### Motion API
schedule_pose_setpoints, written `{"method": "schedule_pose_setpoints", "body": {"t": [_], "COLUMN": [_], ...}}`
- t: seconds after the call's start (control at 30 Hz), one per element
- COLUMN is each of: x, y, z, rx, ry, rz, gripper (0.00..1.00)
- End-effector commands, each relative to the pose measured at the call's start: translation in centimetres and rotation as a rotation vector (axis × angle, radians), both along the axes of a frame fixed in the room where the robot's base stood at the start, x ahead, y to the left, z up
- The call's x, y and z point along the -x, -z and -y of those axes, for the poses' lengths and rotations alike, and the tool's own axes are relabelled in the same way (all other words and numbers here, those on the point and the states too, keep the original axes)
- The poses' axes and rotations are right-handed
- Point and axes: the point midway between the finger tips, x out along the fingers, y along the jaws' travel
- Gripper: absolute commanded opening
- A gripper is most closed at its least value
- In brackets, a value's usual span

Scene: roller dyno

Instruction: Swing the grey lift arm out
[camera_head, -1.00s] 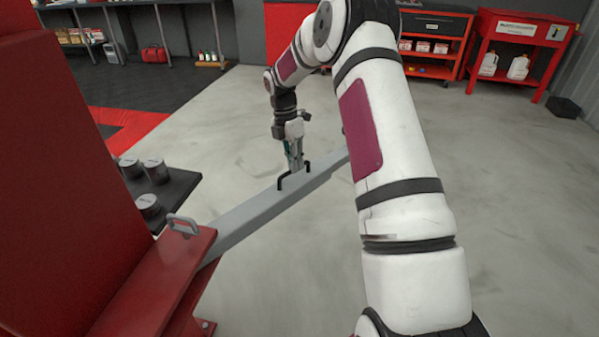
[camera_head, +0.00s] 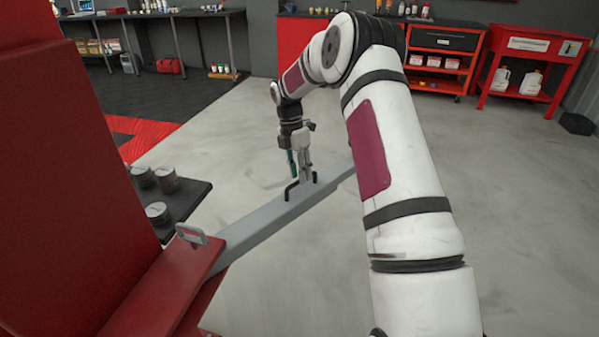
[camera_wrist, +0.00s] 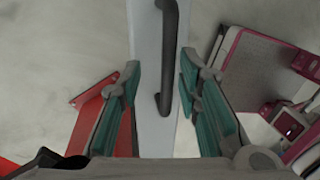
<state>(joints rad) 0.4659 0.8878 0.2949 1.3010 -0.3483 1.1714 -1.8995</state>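The grey lift arm (camera_head: 255,223) is a long straight beam running from the red post (camera_head: 70,170) at the left, up and right across the picture, until my arm hides its far end. A black bar handle (camera_head: 289,191) stands on its top. My gripper (camera_head: 301,178) points down at the handle from above. In the wrist view, the grey lift arm (camera_wrist: 145,55) runs up the middle with the black handle (camera_wrist: 168,60) along it. The teal-padded fingers of my gripper (camera_wrist: 160,78) are apart, one on each side of the handle, with gaps between. It is open and holds nothing.
A red bracket with a grey loop (camera_head: 190,235) is at the lift arm's near end. Red carts (camera_head: 530,60) stand at the back right.

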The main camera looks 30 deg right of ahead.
Motion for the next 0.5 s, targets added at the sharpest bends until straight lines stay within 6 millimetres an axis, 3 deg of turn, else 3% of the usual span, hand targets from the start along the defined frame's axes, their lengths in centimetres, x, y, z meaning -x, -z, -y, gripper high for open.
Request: {"method": "schedule_pose_setpoints", "body": {"t": [0.17,0.5], "x": [-0.2,-1.4], "y": [-1.0,-7.3], "z": [0.0,-0.4], "rx": [0.001,0.0], "ry": [0.002,0.0], "rz": [0.001,0.003], "gripper": [0.31,0.31]}}
